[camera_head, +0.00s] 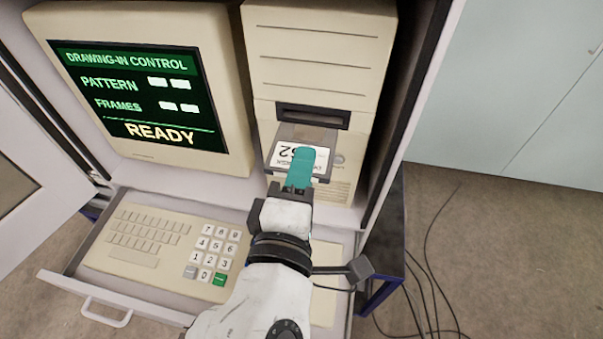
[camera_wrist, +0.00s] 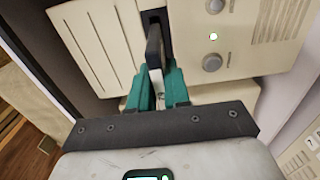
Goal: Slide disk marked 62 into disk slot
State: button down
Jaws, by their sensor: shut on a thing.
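The grey disk (camera_head: 308,134) has a white label on which a "2" and part of another digit show; my gripper hides part of it. In the head view it lies just below the dark disk slot (camera_head: 313,116) of the beige computer tower. My gripper (camera_head: 299,160) has teal fingers shut on the disk's near end. In the wrist view the disk (camera_wrist: 154,45) is edge-on between the fingers (camera_wrist: 160,88), its far end at the slot opening (camera_wrist: 153,17). I cannot tell how far its far edge is inside.
A monitor (camera_head: 140,75) reading READY stands left of the tower. Below it is an open drawer (camera_head: 112,313) with a keyboard (camera_head: 150,240) and number keys. The cabinet's right side wall (camera_head: 415,110) is close to the tower. Cables lie on the floor at right.

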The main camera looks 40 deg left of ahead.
aim_at(315, 128)
jog(key=shift+b+x, duration=0.5)
jog(key=shift+x, duration=3.6)
jog(key=shift+w+d, duration=0.1)
